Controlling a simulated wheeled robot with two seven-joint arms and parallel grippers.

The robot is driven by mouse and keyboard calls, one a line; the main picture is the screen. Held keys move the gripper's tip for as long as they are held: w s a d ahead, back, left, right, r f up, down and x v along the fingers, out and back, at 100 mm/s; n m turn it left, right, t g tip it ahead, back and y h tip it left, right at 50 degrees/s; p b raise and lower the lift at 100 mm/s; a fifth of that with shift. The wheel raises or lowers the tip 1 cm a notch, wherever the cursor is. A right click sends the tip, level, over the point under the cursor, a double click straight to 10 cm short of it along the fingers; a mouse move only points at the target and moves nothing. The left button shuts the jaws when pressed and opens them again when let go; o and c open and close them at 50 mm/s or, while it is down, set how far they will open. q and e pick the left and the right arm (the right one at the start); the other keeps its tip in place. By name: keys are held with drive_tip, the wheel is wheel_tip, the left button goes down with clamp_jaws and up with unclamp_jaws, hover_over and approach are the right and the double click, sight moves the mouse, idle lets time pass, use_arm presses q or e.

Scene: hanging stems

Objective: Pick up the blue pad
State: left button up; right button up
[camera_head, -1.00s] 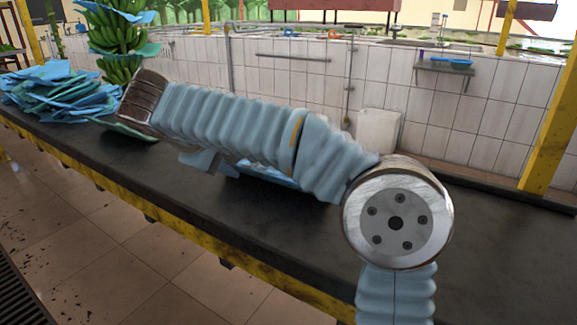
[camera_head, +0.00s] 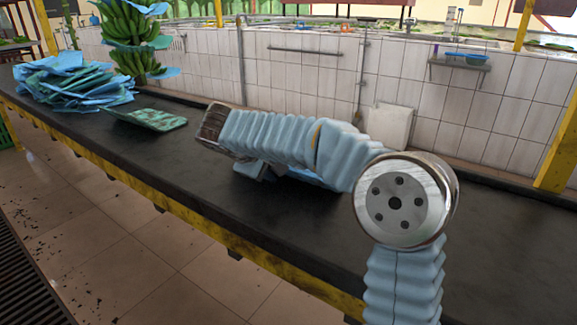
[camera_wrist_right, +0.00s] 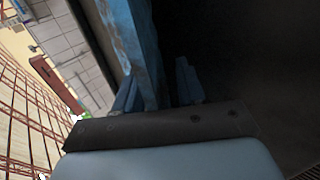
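The blue pad (camera_head: 325,181) lies low over the dark table, mostly hidden behind my right arm in the head view. In the right wrist view the blue pad (camera_wrist_right: 141,45) shows edge-on as a long worn blue strip that runs down between the fingers. My right gripper (camera_wrist_right: 158,92) has its two blue fingers apart, one on each side of the strip. The strip is close against the left finger, and a dark gap separates it from the right finger. In the head view this gripper (camera_head: 257,172) is partly hidden under the wrist. My left gripper is not in view.
A pile of blue and green sheets (camera_head: 75,82) lies at the table's far left. A green patterned pad (camera_head: 152,119) lies nearer. A banana bunch (camera_head: 128,30) hangs behind them. The dark table (camera_head: 130,160) has free room at front left. A tiled wall (camera_head: 300,85) stands behind.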

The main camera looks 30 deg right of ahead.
clamp_jaws()
drive_tip(key=shift+r, duration=0.1)
idle(0.3)
drive_tip(key=shift+r, duration=0.25)
wheel_tip(320, 180, up, 3)
drive_tip(key=s+r, duration=0.1)
drive_tip(key=r, duration=0.1)
drive_tip(key=s+a+r, duration=0.1)
drive_tip(key=s+r, duration=0.1)
drive_tip(key=s+a+r, duration=0.1)
drive_tip(key=s+r, duration=0.1)
drive_tip(key=shift+s+p, duration=0.15)
drive_tip(key=shift+p, duration=0.2)
drive_tip(key=s+a+r, duration=0.2)
drive_tip(key=s+r, duration=0.1)
drive_tip(key=s, duration=0.5)
drive_tip(key=shift+a+r, duration=0.15)
drive_tip(key=shift+a, duration=0.25)
